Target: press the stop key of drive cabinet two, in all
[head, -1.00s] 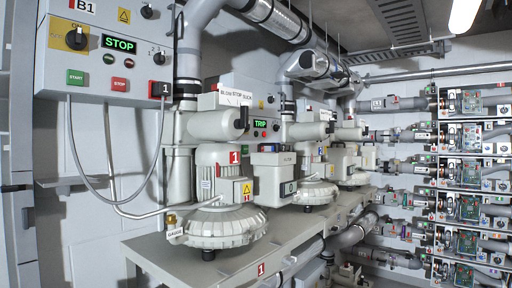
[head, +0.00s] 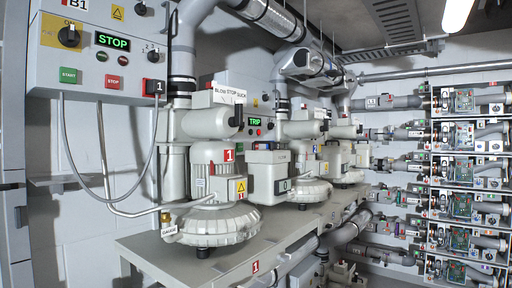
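A second drive cabinet (head: 262,92) hangs on the wall beyond the nearest one, partly hidden by the blower parts in front. Its green display (head: 255,122) reads TRIP. Small keys show below the display, one of them a red key (head: 258,132); their lettering is too small to read. The nearest cabinet (head: 100,60) is tagged 1; its display (head: 112,41) reads STOP, above a green START key (head: 70,75) and a red STOP key (head: 113,82). My gripper is not in view.
A grey bench (head: 160,252) carries a row of tube blowers, the nearest (head: 215,215) tagged 1. Cables hang from the nearest cabinet. A rack (head: 465,170) of pipes and circuit boards stands at the right. Pipes run overhead.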

